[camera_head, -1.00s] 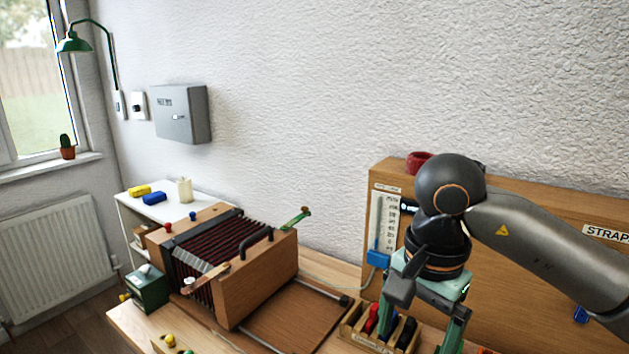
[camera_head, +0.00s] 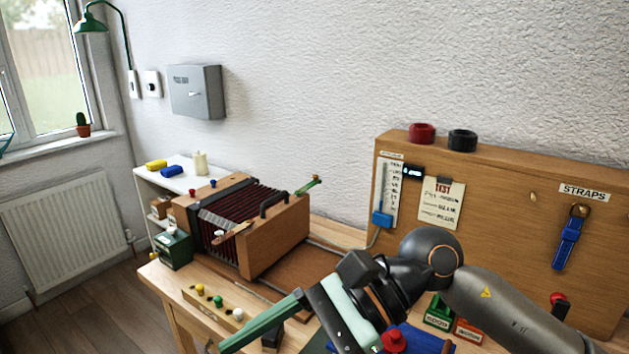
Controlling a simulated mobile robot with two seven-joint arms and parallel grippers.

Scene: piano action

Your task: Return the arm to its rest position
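My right arm comes in from the right edge, and its gripper (camera_head: 300,335) reaches low over the front of the bench, pointing down and left. One long green finger (camera_head: 262,322) shows at the outer end of the pale green gripper body, set wide as when open. The other finger is cut off by the bottom edge. I see nothing held. My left gripper is not in view.
A wooden bellows box (camera_head: 272,240) stands on the bench left of my gripper. A strip with coloured knobs (camera_head: 228,306) lies near the finger. A wooden board (camera_head: 500,185) with a blue strap (camera_head: 568,240) stands behind my arm. Small labelled bins (camera_head: 440,312) sit below the wrist.

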